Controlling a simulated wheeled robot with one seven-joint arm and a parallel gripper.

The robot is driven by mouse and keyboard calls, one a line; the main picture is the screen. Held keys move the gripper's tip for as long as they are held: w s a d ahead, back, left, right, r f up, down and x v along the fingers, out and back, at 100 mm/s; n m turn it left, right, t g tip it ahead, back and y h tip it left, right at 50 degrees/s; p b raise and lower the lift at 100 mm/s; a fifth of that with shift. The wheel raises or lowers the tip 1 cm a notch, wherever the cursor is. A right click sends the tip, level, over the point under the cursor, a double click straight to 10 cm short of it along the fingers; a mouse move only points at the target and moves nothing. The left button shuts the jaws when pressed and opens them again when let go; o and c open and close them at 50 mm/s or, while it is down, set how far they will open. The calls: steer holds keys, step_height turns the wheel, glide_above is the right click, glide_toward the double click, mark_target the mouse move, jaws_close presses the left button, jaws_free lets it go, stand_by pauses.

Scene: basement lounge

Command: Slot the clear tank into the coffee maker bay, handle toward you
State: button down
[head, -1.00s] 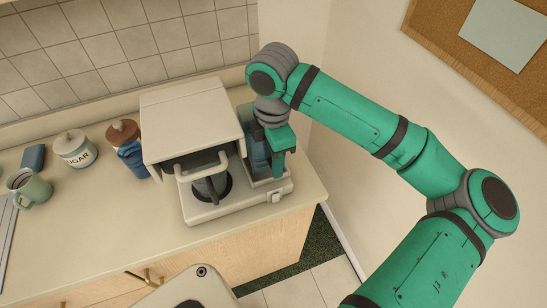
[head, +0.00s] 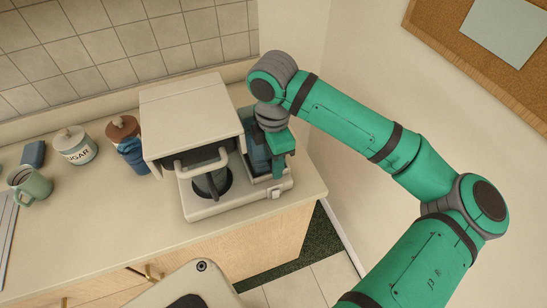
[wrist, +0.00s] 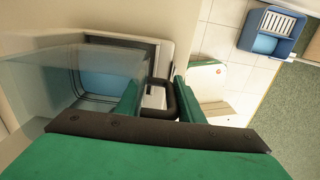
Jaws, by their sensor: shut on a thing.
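The white coffee maker (head: 192,110) stands on the counter, with a dark carafe in its front. The clear tank (head: 258,154) is upright at its right side, over the bay (head: 262,182), partly hidden by my arm. In the wrist view the tank (wrist: 65,75) is see-through on the left, with the white-rimmed bay (wrist: 165,60) around or below it. My gripper (wrist: 158,100) is shut on the tank's dark handle (wrist: 172,98). The gripper also shows in the head view (head: 282,152). I cannot tell whether the tank's base is fully seated.
A blue bottle with a brown lid (head: 128,145), a sugar jar (head: 75,146) and a green mug (head: 29,184) stand left of the coffee maker. The wall (head: 340,130) is close on the right. A blue bin (wrist: 268,32) stands on the floor.

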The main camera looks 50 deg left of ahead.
steer(key=shift+f, duration=0.75)
jaws_free()
stand_by(0.5)
steer(key=shift+r, duration=0.2)
stand_by(0.3)
steer(key=shift+r, duration=3.35)
steer(key=shift+r, duration=0.2)
